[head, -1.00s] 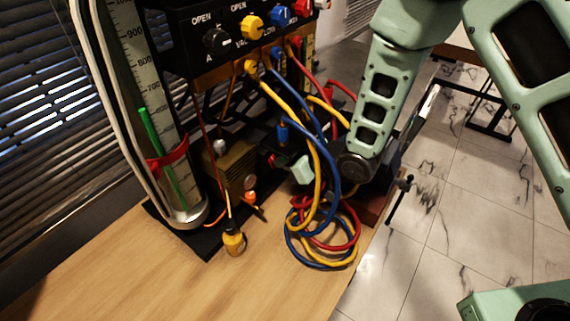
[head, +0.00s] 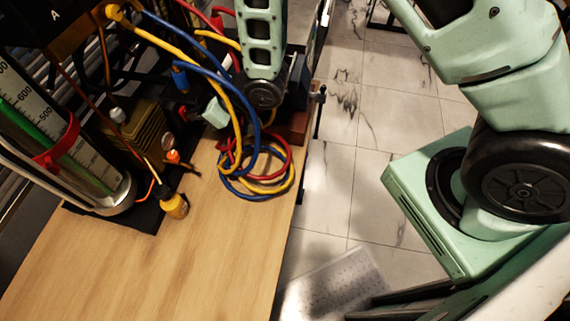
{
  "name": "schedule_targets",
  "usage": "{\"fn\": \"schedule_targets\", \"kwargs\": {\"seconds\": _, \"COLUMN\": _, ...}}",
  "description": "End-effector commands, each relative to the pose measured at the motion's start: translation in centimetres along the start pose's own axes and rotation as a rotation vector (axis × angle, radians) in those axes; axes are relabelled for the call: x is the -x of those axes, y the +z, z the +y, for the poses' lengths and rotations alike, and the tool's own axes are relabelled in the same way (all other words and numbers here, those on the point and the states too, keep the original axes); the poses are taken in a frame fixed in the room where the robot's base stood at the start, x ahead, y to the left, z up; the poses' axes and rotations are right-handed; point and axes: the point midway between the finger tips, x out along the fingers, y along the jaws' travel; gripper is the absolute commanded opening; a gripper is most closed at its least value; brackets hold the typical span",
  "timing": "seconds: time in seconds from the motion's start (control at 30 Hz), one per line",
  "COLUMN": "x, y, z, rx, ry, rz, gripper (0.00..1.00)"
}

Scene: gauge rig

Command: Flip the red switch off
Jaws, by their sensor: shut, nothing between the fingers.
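A small red part (head: 182,114), which looks like the red switch, shows on the dark unit behind the pump in the head view. It is too small to tell which way it is set. My gripper (head: 194,114) reaches in from the right, below my wrist, with its pale green body just right of the red part. Its fingers are small and dark here; they are shut and hold nothing. I cannot tell whether they touch the red part. Hoses partly cover the space between gripper and wrist.
A brass-coloured pump (head: 140,135) stands left of the gripper, with a yellow-capped fitting (head: 175,206) in front. Yellow, blue and red hoses (head: 262,183) hang and coil near the table's right edge. A graduated cylinder (head: 75,160) stands at left. The front of the wooden table (head: 160,270) is clear.

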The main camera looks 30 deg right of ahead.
Motion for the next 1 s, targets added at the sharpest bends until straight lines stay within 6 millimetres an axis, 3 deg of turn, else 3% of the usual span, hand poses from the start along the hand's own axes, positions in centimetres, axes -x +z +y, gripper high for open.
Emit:
{"fn": "schedule_targets", "kwargs": {"seconds": 0.7, "x": 12.3, "y": -0.4, "z": -0.3, "rx": -0.004, "ry": 0.002, "rz": -0.021, "gripper": 0.00}}
{"fn": "schedule_targets", "kwargs": {"seconds": 1.0, "x": 13.3, "y": -0.5, "z": -0.3, "rx": -0.005, "ry": -0.003, "rz": -0.022, "gripper": 0.00}}
